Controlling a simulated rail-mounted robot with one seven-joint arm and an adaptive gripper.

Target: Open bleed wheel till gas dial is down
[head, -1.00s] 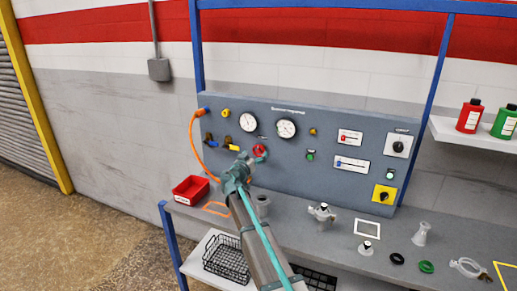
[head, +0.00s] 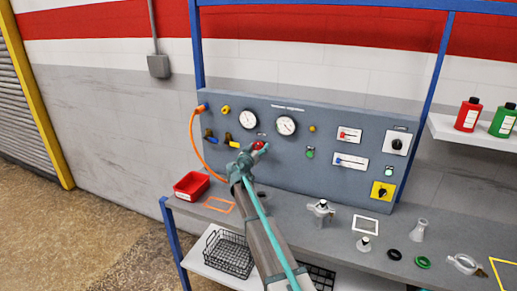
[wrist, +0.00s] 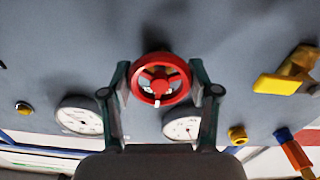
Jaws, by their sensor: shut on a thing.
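The red bleed wheel (head: 258,145) is on the grey panel, below the two dials. It shows large in the wrist view (wrist: 161,79), with a white mark on its lower rim. My gripper (wrist: 161,88) has one finger on each side of the wheel and is shut on its rim. In the head view my gripper (head: 255,151) partly covers the wheel. Two round white dials, the left (head: 248,119) and the right (head: 285,126), are above the wheel. Their needles are too small to read surely, and I cannot tell which is the gas dial.
Yellow-handled (head: 231,143) and blue-handled (head: 211,139) valves and an orange hose (head: 194,140) are left of the wheel. A red tray (head: 191,185) stands on the bench below. Switches and slide gauges are on the panel's right, with loose fittings on the bench there.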

